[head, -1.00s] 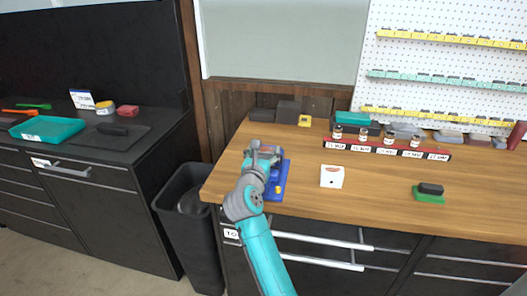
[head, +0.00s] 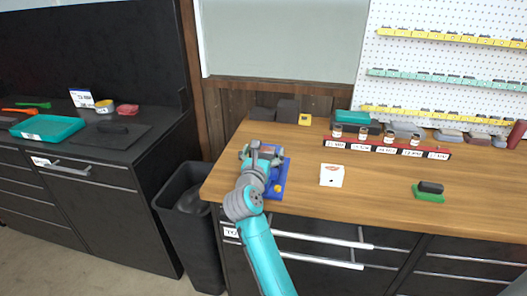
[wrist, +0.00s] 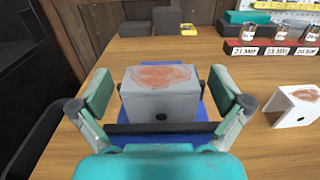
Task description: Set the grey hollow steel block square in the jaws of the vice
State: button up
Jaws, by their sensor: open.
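The grey steel block (wrist: 160,92) shows in the wrist view with a reddish patch on top and a dark round hole in its near face. It sits over the blue vice (wrist: 205,112), just behind a dark bar (wrist: 150,128) that looks like the near jaw. The far jaw is hidden by the block. My gripper (wrist: 160,90) is open, one finger on each side of the block, with a visible gap on both sides. In the head view the vice (head: 281,181) is at the bench's left, and my gripper (head: 263,156) covers the block.
A white block with a reddish top (head: 331,175) stands right of the vice. A green-based dark block (head: 430,191) lies farther right. A red rack of jars (head: 385,148) and dark blocks (head: 287,110) stand at the back. A black bin (head: 190,225) is left of the bench.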

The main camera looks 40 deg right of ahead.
jog(key=v, duration=1.2)
jog(key=s+a+f+n+t+h, duration=0.1)
jog(key=s+a+f+n+t, duration=0.15)
jog(key=s+n, duration=0.6)
jog(key=s+a+f+n+t, duration=0.1)
jog(key=s+f+n+t, duration=0.2)
jog(key=s+n, duration=0.55)
jog(key=s+a+f+n+y, duration=0.4)
jog(key=s+n+y, duration=0.1)
jog(key=s+n, duration=0.3)
jog(key=s+a+f+n+g+y, duration=0.1)
jog(key=s+a+f+n+y, duration=0.3)
jog(key=s+n, duration=0.5)
jog(key=s+a+f+n+y, duration=0.4)
jog(key=s+n, duration=0.4)
jog(key=n, duration=0.4)
jog(key=shift+s+a+f+g+y, duration=0.35)
jog(key=shift+a+y, duration=0.4)
jog(key=shift+y, duration=0.35)
